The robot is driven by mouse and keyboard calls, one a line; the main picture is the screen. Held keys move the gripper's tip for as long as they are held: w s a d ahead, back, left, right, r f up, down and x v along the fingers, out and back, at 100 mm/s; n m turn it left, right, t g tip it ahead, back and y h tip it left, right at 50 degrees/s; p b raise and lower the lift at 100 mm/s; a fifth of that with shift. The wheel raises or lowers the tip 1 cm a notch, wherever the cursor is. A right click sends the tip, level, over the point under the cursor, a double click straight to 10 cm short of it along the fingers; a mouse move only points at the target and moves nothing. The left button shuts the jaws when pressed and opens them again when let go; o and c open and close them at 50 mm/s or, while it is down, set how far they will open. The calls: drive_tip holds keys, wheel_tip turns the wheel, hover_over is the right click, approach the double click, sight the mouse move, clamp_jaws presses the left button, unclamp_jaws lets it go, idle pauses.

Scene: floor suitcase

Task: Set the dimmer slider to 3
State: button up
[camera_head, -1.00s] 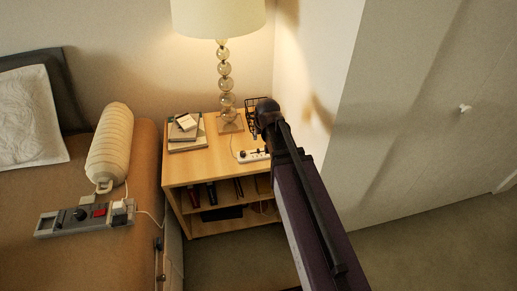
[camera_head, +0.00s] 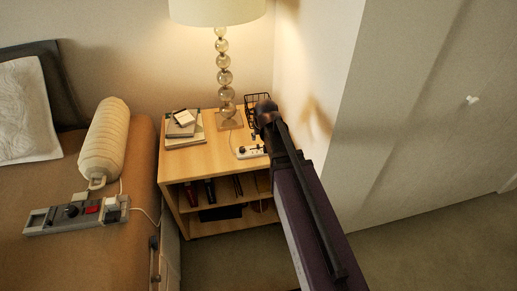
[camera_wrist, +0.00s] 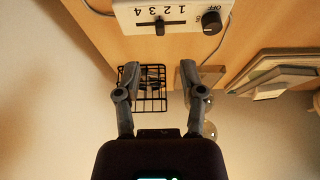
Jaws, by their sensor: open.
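A white dimmer panel (camera_head: 252,151) lies near the right front of the nightstand top. In the wrist view the panel (camera_wrist: 197,9) is at the top edge, partly cut off. I cannot tell exactly which numeral the handle matches. A black knob (camera_wrist: 211,22) marked OFF is at its right. My gripper (camera_wrist: 157,72) is open and empty, apart from the slider; the arm hides part of the nightstand in the head view.
The nightstand (camera_head: 200,160) also carries a lamp (camera_head: 224,78), books (camera_head: 184,134) and a black wire basket (camera_wrist: 155,88). A grey control panel (camera_head: 45,223) with a red switch lies on the bed (camera_head: 80,265). Walls stand close behind and right of the nightstand.

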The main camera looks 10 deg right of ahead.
sight(258, 145)
drive_tip(key=shift+b+x, duration=3.45)
drive_tip(key=shift+x, duration=0.6)
clamp_jaws()
